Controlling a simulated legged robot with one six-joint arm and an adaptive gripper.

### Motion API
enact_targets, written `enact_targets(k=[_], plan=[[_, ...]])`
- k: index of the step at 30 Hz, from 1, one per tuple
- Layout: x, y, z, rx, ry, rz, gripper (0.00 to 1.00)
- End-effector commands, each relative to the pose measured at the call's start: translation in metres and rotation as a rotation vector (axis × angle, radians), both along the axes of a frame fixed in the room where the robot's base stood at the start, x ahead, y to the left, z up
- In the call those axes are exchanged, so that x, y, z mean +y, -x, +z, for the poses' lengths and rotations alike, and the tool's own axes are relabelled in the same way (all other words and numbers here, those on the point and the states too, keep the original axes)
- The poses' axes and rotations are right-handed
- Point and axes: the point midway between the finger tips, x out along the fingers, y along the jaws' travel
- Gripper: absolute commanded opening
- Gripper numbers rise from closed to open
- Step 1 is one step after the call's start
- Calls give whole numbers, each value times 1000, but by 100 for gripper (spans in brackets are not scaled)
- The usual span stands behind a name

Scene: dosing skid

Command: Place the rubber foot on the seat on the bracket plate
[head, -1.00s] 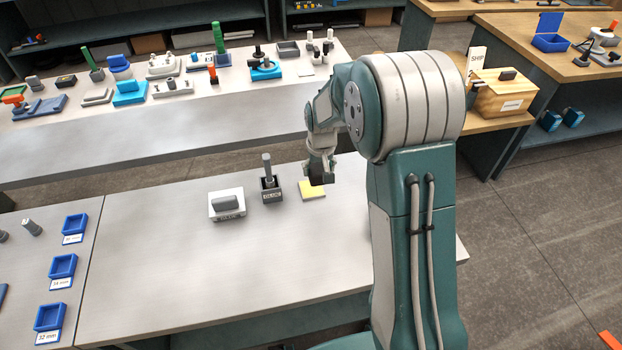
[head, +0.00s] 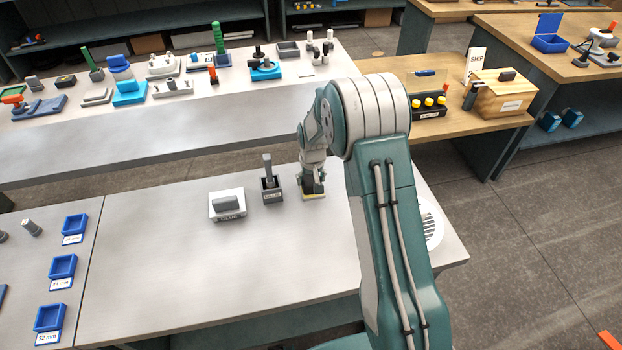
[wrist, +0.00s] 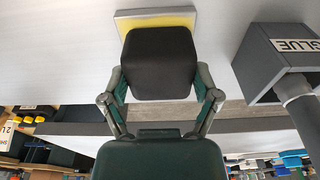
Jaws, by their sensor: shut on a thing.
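My gripper (head: 312,184) points down over a small plate with a yellow top (head: 313,197) on the grey bench. This plate appears to be the bracket plate with its seat. In the wrist view my gripper (wrist: 161,78) is shut on the rubber foot (wrist: 158,62), a black block with rounded edges, with one finger on each side. The yellow-topped plate (wrist: 153,15) shows just beyond the foot, and the foot covers part of it. I cannot tell whether foot and plate touch. In the head view the foot is mostly hidden by my gripper.
A dark glue pot (head: 272,194) with an upright handle stands close left of the plate; its GLUE label also shows in the wrist view (wrist: 297,45). A white block with a grey piece on top (head: 227,203) stands further left. The bench front is clear.

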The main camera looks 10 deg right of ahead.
Motion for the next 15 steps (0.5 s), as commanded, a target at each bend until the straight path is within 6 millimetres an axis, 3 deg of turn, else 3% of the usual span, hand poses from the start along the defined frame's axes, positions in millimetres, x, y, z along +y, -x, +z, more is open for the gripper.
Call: enact_targets(k=[1, 2, 3, 15], plan=[[0, 0, -2, 0, 0, 0, 24], [0, 0, -1, 0, 0, 0, 92], [-1, 0, -1, 0, 0, 0, 100], [0, 0, 0, 0, 0, 0, 100]])
